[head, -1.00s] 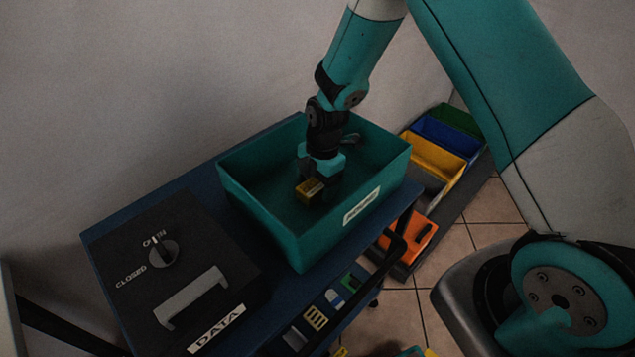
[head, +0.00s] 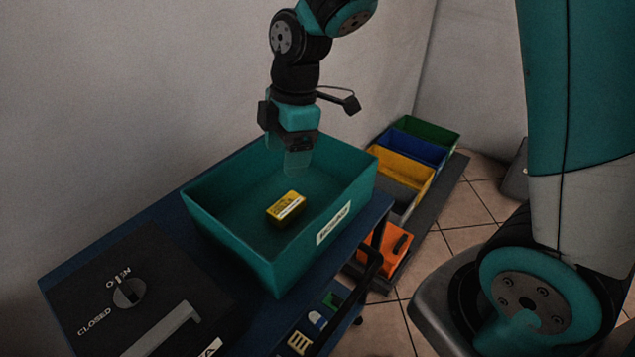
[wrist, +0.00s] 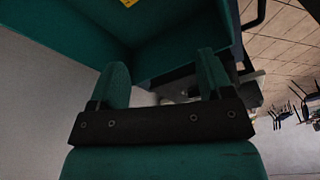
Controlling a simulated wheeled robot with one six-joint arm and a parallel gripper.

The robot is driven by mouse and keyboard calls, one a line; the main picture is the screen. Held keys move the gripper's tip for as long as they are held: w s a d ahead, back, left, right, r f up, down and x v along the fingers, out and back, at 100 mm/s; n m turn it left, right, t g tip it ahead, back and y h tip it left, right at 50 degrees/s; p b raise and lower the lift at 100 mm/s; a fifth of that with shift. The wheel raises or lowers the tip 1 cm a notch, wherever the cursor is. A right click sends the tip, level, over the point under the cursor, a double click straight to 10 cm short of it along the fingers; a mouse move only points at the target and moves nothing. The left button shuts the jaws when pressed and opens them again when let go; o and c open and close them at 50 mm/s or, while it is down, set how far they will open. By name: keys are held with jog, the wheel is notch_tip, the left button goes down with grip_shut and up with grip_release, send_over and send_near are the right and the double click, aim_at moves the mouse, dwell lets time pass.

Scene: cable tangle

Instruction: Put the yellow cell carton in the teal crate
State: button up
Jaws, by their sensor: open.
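The yellow cell carton (head: 286,207) lies on the floor of the teal crate (head: 262,256), near its middle, with nothing holding it. A small yellow piece of it (wrist: 129,2) shows at the top edge of the wrist view. The crate stands on a dark blue cart top, its walls around the carton. My gripper (head: 298,168) is above the crate's back part, apart from the carton. In the wrist view my gripper (wrist: 160,80) has its two teal fingers spread, with nothing between them.
A black box (head: 150,290) with a dial and a grey handle sits left of the crate on the cart (head: 75,262). Coloured bins, including a yellow one (head: 400,166) and an orange one (head: 384,250), stand at the right. A pale wall is behind the cart.

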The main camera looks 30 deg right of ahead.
jog(key=s+a+r+m+y, duration=0.1)
jog(key=s+r+m, duration=0.3)
jog(key=s, duration=0.5)
jog(key=s+a+r+m, duration=0.2)
jog(key=s+r+m, duration=0.2)
jog(key=s, duration=0.5)
jog(key=m, duration=0.2)
jog(key=shift+s+m+y, duration=0.25)
jog(key=shift+m+y, duration=0.15)
jog(key=shift+a, duration=0.1)
